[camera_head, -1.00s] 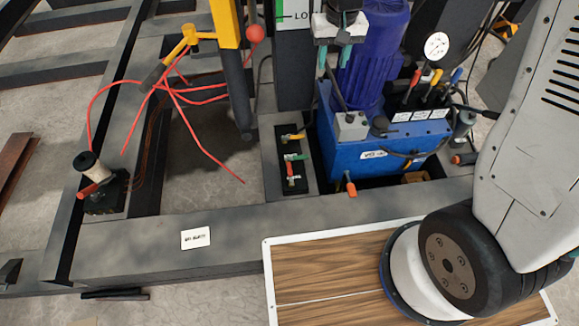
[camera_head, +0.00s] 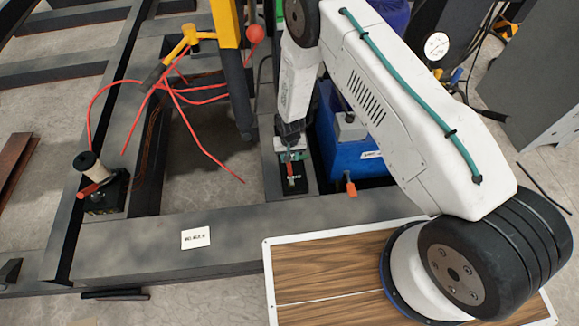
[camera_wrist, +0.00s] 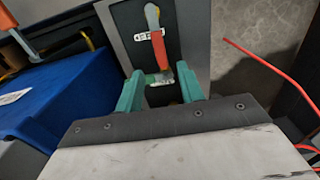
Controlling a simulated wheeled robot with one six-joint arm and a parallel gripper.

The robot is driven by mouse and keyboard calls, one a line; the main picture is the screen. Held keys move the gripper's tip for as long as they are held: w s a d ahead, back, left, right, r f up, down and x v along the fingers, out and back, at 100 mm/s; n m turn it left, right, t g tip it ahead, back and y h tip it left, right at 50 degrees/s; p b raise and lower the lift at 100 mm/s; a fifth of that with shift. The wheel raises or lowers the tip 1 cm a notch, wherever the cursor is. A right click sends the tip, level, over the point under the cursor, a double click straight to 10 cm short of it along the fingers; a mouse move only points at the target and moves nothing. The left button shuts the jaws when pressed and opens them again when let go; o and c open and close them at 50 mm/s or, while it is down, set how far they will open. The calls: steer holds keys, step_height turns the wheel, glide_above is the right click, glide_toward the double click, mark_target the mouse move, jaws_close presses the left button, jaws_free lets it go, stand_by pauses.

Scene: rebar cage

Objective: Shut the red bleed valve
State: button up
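The red bleed valve (camera_head: 291,172) is on a dark valve block on the grey beam. Its red lever (camera_wrist: 157,48) shows in the wrist view, running lengthwise along the block, with a metal pivot at its near end. My gripper (camera_head: 290,153) points down over the block, just behind the red lever. In the wrist view my gripper (camera_wrist: 160,74) has its two green fingers apart, one on each side of the pivot area, with a gap between them. I cannot tell whether they touch anything. My gripper hides the block's other valves in the head view.
The blue pump unit (camera_head: 343,157) stands close right of the block, with an orange lever (camera_head: 351,188) at its front. A yellow post (camera_head: 224,25) and loose red cables (camera_head: 200,137) are to the left. The beam front with a white label (camera_head: 196,238) is clear.

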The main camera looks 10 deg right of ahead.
mark_target(290, 169)
step_height(290, 169, down, 8)
steer(key=shift+r, duration=0.25)
jaws_close()
